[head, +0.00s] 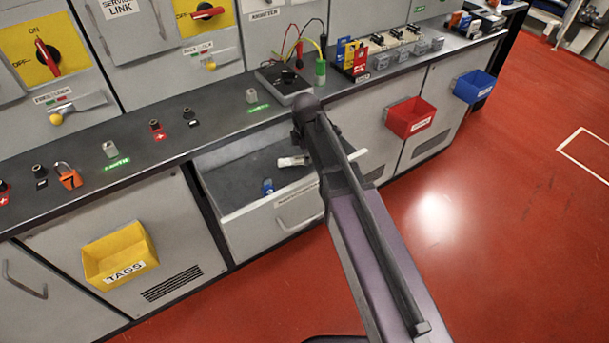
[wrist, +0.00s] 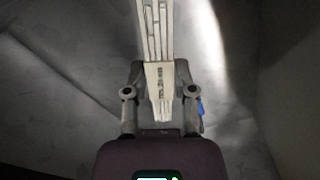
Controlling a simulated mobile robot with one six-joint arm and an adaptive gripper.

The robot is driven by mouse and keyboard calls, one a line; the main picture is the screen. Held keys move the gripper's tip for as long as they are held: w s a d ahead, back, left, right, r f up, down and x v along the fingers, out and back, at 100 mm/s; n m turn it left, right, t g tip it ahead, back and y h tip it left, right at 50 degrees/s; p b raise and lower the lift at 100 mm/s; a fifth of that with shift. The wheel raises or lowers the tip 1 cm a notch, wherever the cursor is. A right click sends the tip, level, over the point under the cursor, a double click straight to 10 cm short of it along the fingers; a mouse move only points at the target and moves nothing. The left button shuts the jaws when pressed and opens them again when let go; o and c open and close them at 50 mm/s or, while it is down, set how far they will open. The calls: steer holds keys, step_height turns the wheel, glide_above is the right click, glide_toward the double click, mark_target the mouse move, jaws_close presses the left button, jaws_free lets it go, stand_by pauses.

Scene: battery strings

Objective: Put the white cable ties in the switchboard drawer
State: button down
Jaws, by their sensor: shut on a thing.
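My gripper (wrist: 159,78) is shut on the bundle of white cable ties (wrist: 156,35), gripping it at its pale label band. In the head view my own arm hides the gripper and the middle of the bundle; one white end (head: 293,161) shows left of the arm. The switchboard drawer (head: 265,219) is pulled open below the counter. The held bundle appears above the drawer's grey floor; its exact height is unclear. A small blue item (head: 268,187) lies inside the drawer, and a bit of blue shows beside the right finger in the wrist view (wrist: 200,110).
A yellow TAGS bin (head: 120,256) hangs left of the drawer; red (head: 410,118) and blue (head: 474,87) bins hang to the right. The counter above holds terminals, an orange padlock (head: 68,176) and a meter with leads (head: 284,80). Red floor in front is clear.

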mark_target(305, 175)
steer(key=shift+f+b, duration=1.05)
steer(key=shift+f, duration=0.4)
steer(key=shift+f, duration=0.1)
steer(key=shift+f+b, duration=1.8)
steer(key=shift+b, duration=0.1)
steer(key=shift+f, duration=0.15)
steer(key=shift+c, duration=2.2)
jaws_free()
steer(key=shift+r, duration=0.2)
step_height(305, 175, up, 12)
steer(key=p, duration=1.2)
